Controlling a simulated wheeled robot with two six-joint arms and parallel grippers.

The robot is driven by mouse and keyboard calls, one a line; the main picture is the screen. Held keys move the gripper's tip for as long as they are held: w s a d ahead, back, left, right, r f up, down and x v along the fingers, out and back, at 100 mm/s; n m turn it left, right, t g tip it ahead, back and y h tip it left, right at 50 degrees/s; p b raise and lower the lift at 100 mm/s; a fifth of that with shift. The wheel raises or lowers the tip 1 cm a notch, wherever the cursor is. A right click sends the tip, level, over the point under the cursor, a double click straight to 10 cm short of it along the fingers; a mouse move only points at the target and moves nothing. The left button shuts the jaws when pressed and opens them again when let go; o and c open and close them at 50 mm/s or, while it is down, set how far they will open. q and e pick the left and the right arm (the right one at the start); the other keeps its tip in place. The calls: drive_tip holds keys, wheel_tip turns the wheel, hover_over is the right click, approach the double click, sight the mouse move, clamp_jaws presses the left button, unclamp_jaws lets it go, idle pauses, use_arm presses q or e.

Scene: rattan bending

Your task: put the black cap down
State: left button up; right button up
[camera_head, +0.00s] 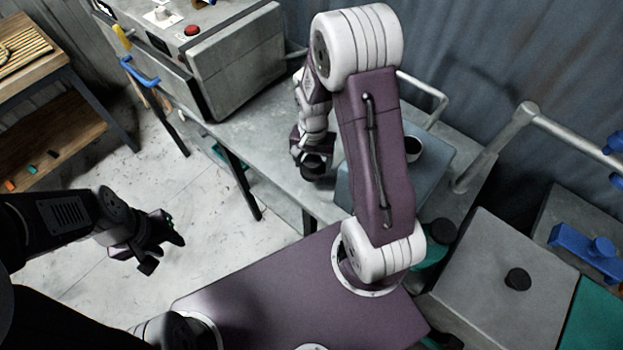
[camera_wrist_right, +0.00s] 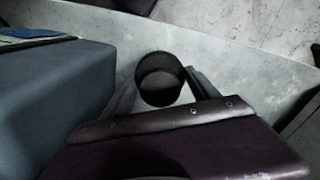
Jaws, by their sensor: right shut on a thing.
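The black cap (camera_wrist_right: 160,80) is a short dark cylinder in the right wrist view, held between the fingers of my right gripper (camera_wrist_right: 162,90). In the head view, my right gripper (camera_head: 313,168) is over the grey worktable (camera_head: 255,140), near its front edge and left of the blue-grey box. The cap is hard to tell from the dark fingers there. I cannot tell whether the cap touches the table. My left gripper (camera_head: 166,254) is open and empty above the floor at the left.
The blue-grey box (camera_head: 430,165) with a dark round opening (camera_head: 413,148) stands right of my right gripper; it also shows in the wrist view (camera_wrist_right: 50,95). A grey machine (camera_head: 235,60) stands at the back. Bare tabletop lies between them. A metal rail (camera_head: 490,145) is at right.

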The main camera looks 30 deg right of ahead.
sight(313, 175)
drive_tip(key=shift+f, duration=0.95)
drive_tip(key=shift+w+f, duration=0.1)
drive_tip(key=shift+f, duration=0.35)
wheel_tip(313, 175, down, 4)
drive_tip(key=shift+r, duration=0.15)
drive_tip(key=shift+f, duration=0.25)
drive_tip(key=o, duration=1.4)
drive_tip(key=shift+c, duration=0.2)
